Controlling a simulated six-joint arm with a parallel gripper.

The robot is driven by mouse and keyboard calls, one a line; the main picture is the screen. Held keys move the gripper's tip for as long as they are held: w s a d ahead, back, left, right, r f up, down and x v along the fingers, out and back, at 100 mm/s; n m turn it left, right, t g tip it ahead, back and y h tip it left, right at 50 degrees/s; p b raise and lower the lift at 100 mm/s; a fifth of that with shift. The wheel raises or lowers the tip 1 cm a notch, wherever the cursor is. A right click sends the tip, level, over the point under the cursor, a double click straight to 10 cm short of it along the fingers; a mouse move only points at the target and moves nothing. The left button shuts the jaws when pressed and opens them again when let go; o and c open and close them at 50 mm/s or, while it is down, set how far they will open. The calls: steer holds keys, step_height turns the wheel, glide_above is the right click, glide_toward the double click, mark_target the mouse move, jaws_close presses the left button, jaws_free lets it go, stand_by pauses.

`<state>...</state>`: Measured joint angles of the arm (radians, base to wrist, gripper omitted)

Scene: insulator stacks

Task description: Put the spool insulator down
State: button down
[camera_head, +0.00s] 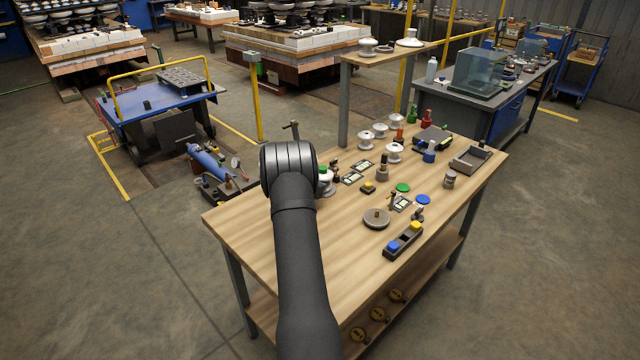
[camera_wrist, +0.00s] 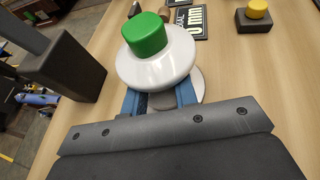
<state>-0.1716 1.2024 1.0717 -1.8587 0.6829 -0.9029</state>
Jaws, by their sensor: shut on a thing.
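The white spool insulator (camera_wrist: 155,70) is between the blue fingers of my gripper (camera_wrist: 158,98) in the wrist view. My gripper is shut on its narrow waist, below the wide upper flange. A green cap-like piece (camera_wrist: 145,34) sits on its top. The lower flange shows partly behind the right finger, close over the wooden tabletop; I cannot tell whether it touches. In the head view the insulator (camera_head: 327,184) shows just right of my dark arm, near the bench's left end. My arm hides the fingers there.
The wooden workbench (camera_head: 265,235) is bare at its front left. A dark block (camera_wrist: 75,70) stands left of the insulator in the wrist view. Printed cards (camera_head: 352,178), a yellow-button box (camera_head: 367,188) and a round grey disc (camera_head: 376,219) lie to the right. Other white insulators (camera_head: 365,137) stand behind.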

steer(key=c, duration=1.1)
jaws_free()
steer(key=shift+f, duration=0.15)
steer(key=shift+c, duration=0.2)
steer(key=shift+s+a+r, duration=0.1)
steer(key=shift+s+r, duration=0.05)
steer(key=shift+r, duration=0.1)
steer(key=v, duration=1.1)
steer(key=shift+s+r, duration=0.2)
steer(key=shift+s, duration=0.1)
steer(key=x, duration=1.2)
steer(key=shift+a+f, duration=0.15)
steer(key=shift+f, duration=0.05)
steer(key=shift+r, duration=0.1)
